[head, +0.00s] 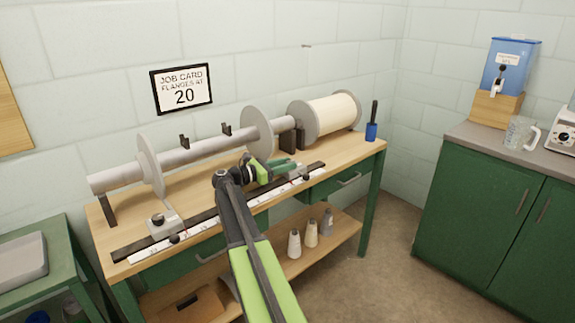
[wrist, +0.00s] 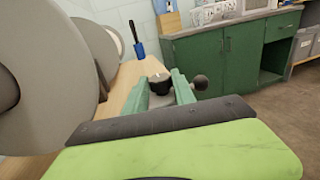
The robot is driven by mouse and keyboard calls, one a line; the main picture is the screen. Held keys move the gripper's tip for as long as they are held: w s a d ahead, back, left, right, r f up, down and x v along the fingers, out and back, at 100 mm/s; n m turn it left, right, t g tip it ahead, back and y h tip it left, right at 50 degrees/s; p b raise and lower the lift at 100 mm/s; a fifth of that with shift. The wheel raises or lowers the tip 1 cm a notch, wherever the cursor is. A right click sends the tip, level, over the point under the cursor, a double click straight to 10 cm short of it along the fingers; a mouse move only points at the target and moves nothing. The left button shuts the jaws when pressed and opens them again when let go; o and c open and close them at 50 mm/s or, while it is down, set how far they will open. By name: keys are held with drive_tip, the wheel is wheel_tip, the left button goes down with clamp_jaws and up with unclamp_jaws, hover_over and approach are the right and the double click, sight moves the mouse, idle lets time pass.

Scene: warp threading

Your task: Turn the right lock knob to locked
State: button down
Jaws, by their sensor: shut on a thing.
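The right lock knob (wrist: 160,84) is a short black cylinder with a small pale mark on its top. In the wrist view it sits between the two green fingers of my gripper (wrist: 161,92), which is shut on it. In the head view my gripper (head: 287,168) is at the right end of the bench's front rail, and its fingers hide most of the knob. The pale mark is too small to read whether the knob is locked. The left lock knob (head: 157,218) stands on the left carriage, well apart from my gripper.
A second dark round knob (wrist: 201,82) is just right of my fingers. The grey right flange (head: 257,131) stands close behind my gripper. A white ruler (head: 205,227) runs along the bench front. A blue cup (head: 371,132) with a dark handle stands at the bench's right end.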

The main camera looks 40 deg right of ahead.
drive_tip(key=shift+d, duration=0.1)
drive_tip(key=c, duration=1)
unclamp_jaws()
drive_tip(key=shift+c, duration=0.2)
drive_tip(key=v, duration=1.2)
